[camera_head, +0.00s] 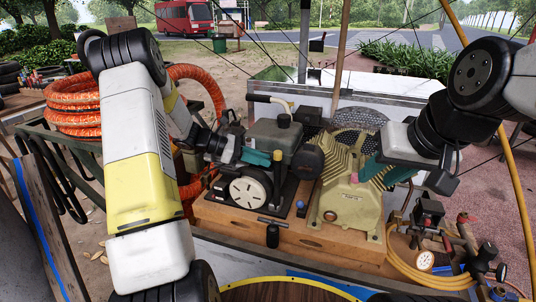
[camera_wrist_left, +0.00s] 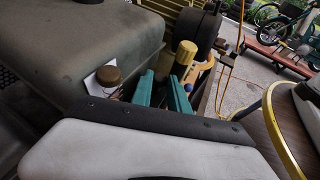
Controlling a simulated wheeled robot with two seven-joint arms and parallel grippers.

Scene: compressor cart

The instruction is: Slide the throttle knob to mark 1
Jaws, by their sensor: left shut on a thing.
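The engine (camera_head: 275,140), with a grey tank and a white round recoil cover, sits on a wooden base on the cart. My left gripper (camera_head: 262,158) reaches it from the left, its teal fingers low against the engine's front, below the tank. In the left wrist view the teal fingers (camera_wrist_left: 161,92) stand slightly apart beside the tank, closed on a small part taken as the throttle knob. The knob is mostly hidden between them, and I cannot read its mark. My right gripper (camera_head: 378,170) is beside the tan compressor pump, its teal fingertips partly hidden; its opening is unclear.
The tan compressor pump (camera_head: 350,200) stands right of the engine. A brown cap (camera_wrist_left: 108,76) and a yellow knob (camera_wrist_left: 185,52) are close to the left fingers. Orange hose (camera_head: 75,105) is coiled at left; gauges and yellow hose (camera_head: 425,261) lie at right.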

